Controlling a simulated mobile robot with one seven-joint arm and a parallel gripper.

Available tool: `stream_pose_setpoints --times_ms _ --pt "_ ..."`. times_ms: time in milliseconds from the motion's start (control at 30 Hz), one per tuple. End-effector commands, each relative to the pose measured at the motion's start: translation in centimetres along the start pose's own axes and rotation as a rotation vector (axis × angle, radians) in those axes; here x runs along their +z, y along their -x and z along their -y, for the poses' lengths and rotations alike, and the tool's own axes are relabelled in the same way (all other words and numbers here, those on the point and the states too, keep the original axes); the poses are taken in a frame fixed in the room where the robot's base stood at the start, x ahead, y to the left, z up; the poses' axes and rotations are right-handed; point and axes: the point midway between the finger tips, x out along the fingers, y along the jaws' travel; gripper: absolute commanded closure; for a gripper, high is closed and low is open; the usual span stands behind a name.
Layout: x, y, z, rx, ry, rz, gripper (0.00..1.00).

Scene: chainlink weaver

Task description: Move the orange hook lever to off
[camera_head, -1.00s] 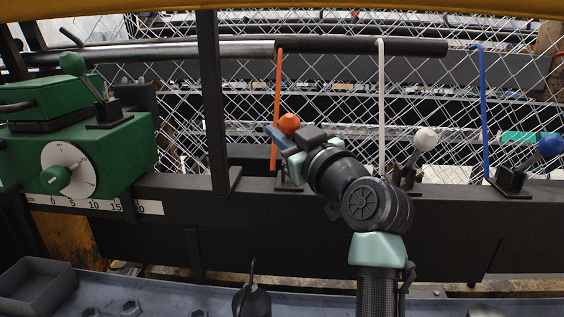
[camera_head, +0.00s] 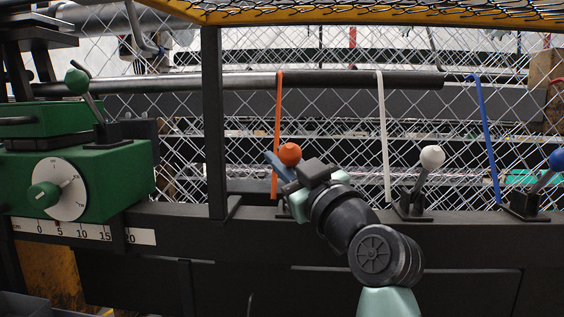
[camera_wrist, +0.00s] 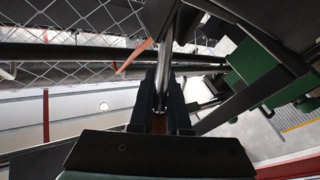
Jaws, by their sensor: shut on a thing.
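The orange lever's round knob (camera_head: 289,153) shows in the head view, just above my gripper (camera_head: 280,168). The orange hook (camera_head: 278,120) is a thin upright strip hanging from the dark horizontal bar, just left of the knob. In the wrist view, my gripper (camera_wrist: 162,115) is shut around a metal lever rod (camera_wrist: 165,65) that runs up between its two dark fingers. The orange strip (camera_wrist: 135,55) shows left of the rod there. The lever's base is mostly hidden behind my gripper and wrist in the head view.
A white lever (camera_head: 432,157) and white hook (camera_head: 381,130) stand to the right, then a blue lever (camera_head: 557,159) and blue hook (camera_head: 484,140). A green dial box (camera_head: 110,180) is at left. A black post (camera_head: 213,120) stands left of the orange hook. Chain-link mesh lies behind.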

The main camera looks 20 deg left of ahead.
Motion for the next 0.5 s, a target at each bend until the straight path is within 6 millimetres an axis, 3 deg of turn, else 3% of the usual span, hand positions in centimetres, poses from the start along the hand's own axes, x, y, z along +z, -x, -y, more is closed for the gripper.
stream_pose_setpoints --times_ms 67,100,267,500 --pt "-0.32 -0.06 0.06 -0.001 0.003 -0.006 1.00" --pt "-0.32 -0.06 0.06 -0.001 0.003 -0.006 0.84" --pt "-0.27 -0.05 0.04 0.000 0.002 -0.005 0.55" --pt "-0.09 -0.01 0.02 0.000 0.000 -0.002 0.55"
